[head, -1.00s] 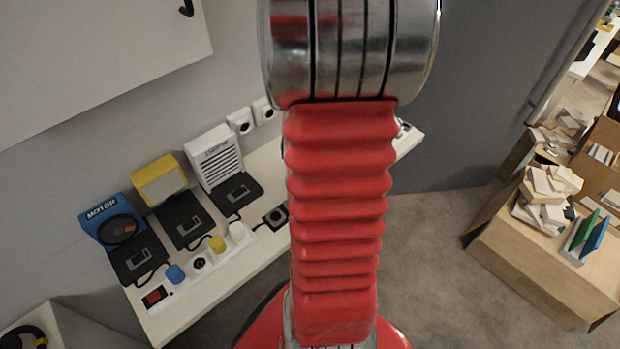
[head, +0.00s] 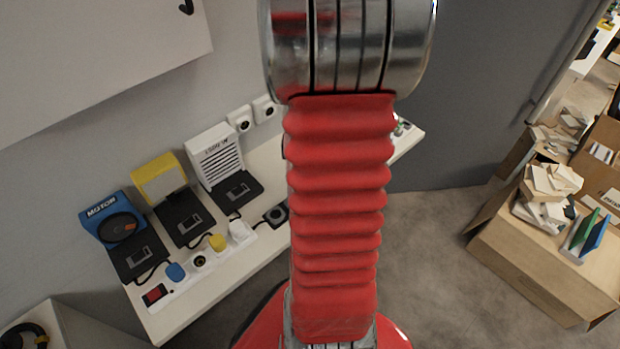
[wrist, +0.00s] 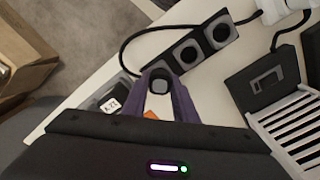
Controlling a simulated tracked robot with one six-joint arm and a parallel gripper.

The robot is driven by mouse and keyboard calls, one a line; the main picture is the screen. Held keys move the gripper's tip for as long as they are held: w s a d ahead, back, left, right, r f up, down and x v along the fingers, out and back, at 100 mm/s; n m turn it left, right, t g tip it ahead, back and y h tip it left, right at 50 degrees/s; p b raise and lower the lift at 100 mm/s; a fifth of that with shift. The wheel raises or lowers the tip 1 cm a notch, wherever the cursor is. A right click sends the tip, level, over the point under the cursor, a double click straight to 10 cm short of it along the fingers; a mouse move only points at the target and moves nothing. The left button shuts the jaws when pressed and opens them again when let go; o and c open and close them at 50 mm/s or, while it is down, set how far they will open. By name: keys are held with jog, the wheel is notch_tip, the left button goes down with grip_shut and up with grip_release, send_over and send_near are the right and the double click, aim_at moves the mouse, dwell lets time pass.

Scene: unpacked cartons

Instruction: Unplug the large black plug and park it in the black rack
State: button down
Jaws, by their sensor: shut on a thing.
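My gripper (wrist: 167,93) shows in the wrist view with two purple fingers. It is shut on a dark, rounded piece, which I take as the large black plug (wrist: 160,82); the fingers cover most of it. A black cord curves down to the left fingertip. The black rack (wrist: 204,42), with round openings, lies on the white bench just beyond the fingertips, in line with the plug. I cannot tell whether the plug is in the rack or above it. In the head view my arm hides the gripper and part of the rack (head: 276,214).
The white power strip (head: 185,288) has a red switch, blue, yellow and white plugs, and one bare round socket (head: 199,261). Blue, yellow and white devices (head: 215,155) stand behind it. A black object with a white label (wrist: 110,104) lies left of my gripper. Cartons (head: 535,265) stand at right.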

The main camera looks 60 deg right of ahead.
jog(key=shift+f, duration=0.25)
dwell(0.4)
jog(key=c, duration=1.4)
grip_release()
jog(key=shift+o, duration=0.2)
jog(key=shift+r, duration=0.1)
notch_tip(320, 180, up, 14)
jog(key=shift+f, duration=0.25)
